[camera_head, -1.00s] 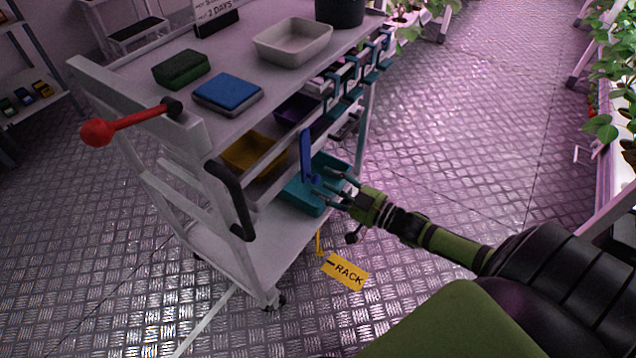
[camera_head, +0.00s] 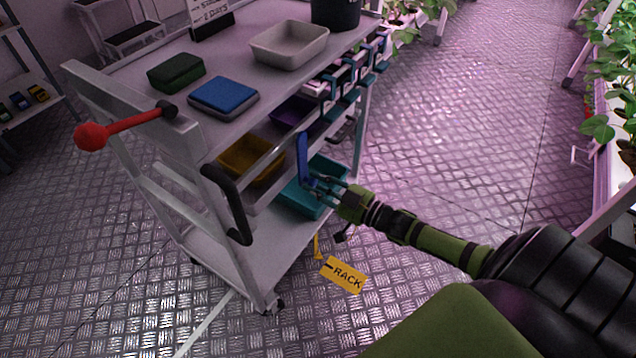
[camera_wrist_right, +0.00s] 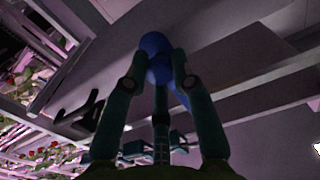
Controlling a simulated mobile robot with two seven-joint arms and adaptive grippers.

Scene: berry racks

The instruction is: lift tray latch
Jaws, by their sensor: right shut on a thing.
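The blue latch (camera_head: 303,152) stands upright at the side of the grey cart, in front of the teal tray (camera_head: 301,200) on the lower level. My right gripper (camera_head: 318,185) reaches in from the right and its fingers are closed on the lower part of the latch. In the right wrist view the blue latch (camera_wrist_right: 156,47) sits between the two fingertips of the gripper (camera_wrist_right: 158,75). The fingers hide part of it. My left gripper is not in view.
A red-knobbed lever (camera_head: 92,136) and a black handle (camera_head: 226,205) stick out. A yellow RACK tag (camera_head: 345,275) hangs below. Floor to the right is clear.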

